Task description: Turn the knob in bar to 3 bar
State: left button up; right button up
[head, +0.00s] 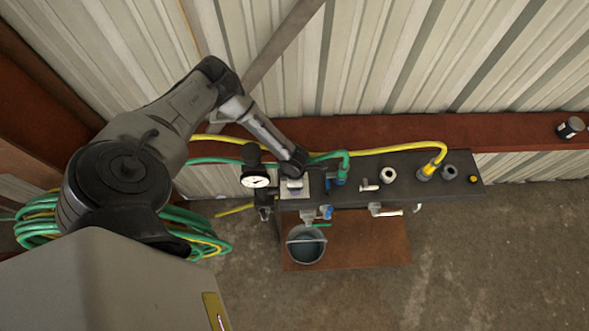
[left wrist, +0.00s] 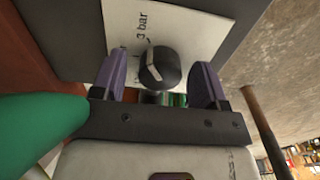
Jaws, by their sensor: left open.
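The knob (left wrist: 158,65) is round and black with a pale pointer stripe. It sits on a white plate (left wrist: 185,25) printed "3 bar" in the left wrist view. The stripe points up and a little left in that view, roughly toward the print. My left gripper (left wrist: 162,63) is open, with one purple finger on each side of the knob. I cannot tell whether either finger touches it. In the head view my left arm reaches down to the white plate (head: 304,190) on the dark panel; the wrist hides the knob there. My right gripper is not in view.
The dark panel (head: 345,195) carries a pressure gauge (head: 256,181) left of the plate, and valves and hose fittings to the right. Green and yellow hoses (head: 390,149) run behind it. A bucket (head: 306,245) hangs or stands below. A green hose (left wrist: 40,125) passes close in the wrist view.

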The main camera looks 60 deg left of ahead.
pick_arm(q)
notch_tip(320, 180, up, 14)
dwell(0.6)
jog(key=shift+f, duration=0.1)
dwell(0.5)
